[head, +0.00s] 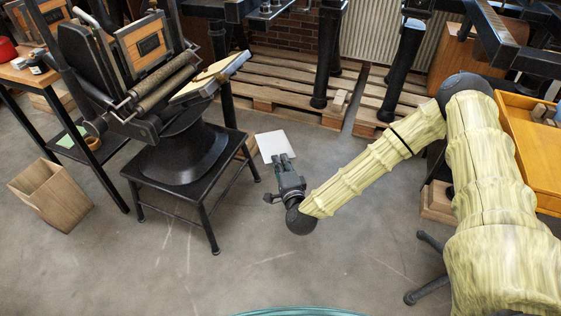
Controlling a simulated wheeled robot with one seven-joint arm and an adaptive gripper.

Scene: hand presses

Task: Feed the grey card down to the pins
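A pale grey, nearly white card (275,144) shows at the tip of my gripper (282,159), low over the floor and right of the press. My gripper points away from me, with its fingers over the card's near edge. It looks shut on that edge. The black hand press (187,153) stands on a black stand at the left. Its wood-framed panel (142,46), rollers (163,84) and tilted pale plate (211,77) are visible. The card is apart from the press. The pins are too small or hidden to make out.
A wooden bin (50,193) stands on the floor at the left, beside a side table (18,69) with small items. Wooden pallets (290,80) lie at the back under dark machine legs. An orange-yellow tray (530,150) is at the right. The middle floor is clear.

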